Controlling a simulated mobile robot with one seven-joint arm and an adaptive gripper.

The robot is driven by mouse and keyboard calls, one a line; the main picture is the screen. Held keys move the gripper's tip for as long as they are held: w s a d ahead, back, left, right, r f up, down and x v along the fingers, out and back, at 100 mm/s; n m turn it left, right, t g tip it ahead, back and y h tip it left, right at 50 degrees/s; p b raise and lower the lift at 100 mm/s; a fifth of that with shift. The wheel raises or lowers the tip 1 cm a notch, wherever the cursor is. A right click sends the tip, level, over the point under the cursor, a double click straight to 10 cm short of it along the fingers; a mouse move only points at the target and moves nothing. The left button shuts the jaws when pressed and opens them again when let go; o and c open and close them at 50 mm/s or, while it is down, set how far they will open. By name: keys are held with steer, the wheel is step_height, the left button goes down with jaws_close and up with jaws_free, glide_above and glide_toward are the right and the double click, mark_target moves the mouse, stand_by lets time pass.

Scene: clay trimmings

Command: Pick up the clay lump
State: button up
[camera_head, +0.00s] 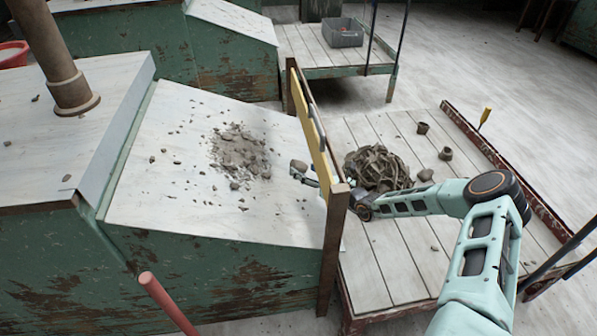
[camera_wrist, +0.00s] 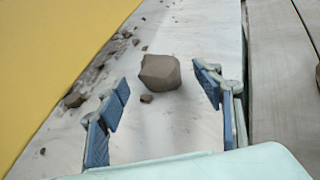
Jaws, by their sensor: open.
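The clay lump is a grey-brown, blocky piece. It shows in the head view (camera_head: 299,165) at the right side of the sloping white board, and in the wrist view (camera_wrist: 160,72) just beyond my fingertips, roughly centred between them. Whether a finger touches the lump cannot be told.
The yellow panel (camera_head: 318,147) stands close beside my gripper. Loose crumbs and a clay heap (camera_head: 240,152) lie on the white board (camera_head: 160,200). A tangled dark heap (camera_head: 376,168) and small pots (camera_head: 423,128) sit on the plank table (camera_head: 370,270) below my arm.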

steer(key=shift+x, duration=0.9)
steer(key=c, duration=1.3)
steer(key=shift+c, duration=0.2)
steer(key=shift+r, duration=0.1)
